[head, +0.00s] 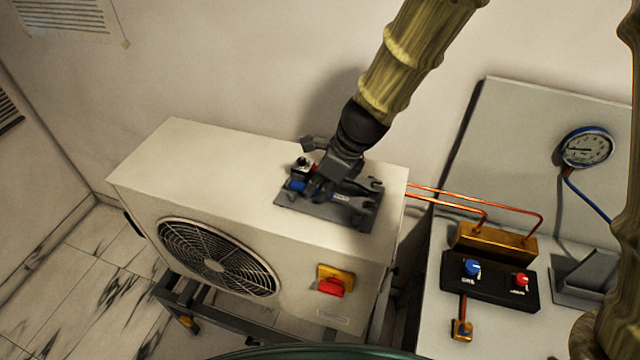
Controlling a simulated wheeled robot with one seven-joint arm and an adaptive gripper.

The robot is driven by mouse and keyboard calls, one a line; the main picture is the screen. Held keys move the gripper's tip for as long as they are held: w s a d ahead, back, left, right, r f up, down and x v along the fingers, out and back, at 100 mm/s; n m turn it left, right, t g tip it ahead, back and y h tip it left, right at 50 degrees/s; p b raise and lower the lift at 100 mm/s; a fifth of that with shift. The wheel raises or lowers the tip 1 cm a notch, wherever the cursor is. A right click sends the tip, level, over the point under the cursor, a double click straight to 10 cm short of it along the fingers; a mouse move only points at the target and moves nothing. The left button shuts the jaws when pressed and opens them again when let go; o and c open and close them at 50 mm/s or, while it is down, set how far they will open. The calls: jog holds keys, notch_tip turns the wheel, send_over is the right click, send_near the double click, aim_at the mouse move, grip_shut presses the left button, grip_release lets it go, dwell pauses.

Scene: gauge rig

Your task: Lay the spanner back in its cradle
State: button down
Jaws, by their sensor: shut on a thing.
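The spanner (374,184) is grey, and its open-jawed end shows just right of my gripper (325,186). My gripper is over the white unit's top and is shut on the spanner, hiding its middle. A dark plate (290,203) lies on the front right of the unit's top, with grey upright parts, one of them a post (362,214) at its right end. I take these to be the cradle. The spanner is above or at the cradle; I cannot tell whether they touch.
The white fan unit (150,180) has a bare top to the left and a red switch (331,287) on its front. A small black-topped fitting (302,164) is close left of my gripper. Copper pipes (450,190) run right to a bench with valves and a gauge (586,148).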

jog(key=shift+f, duration=0.6)
jog(key=c, duration=1.3)
grip_release()
jog(key=shift+d+r, duration=0.1)
jog(key=shift+v, duration=5.9)
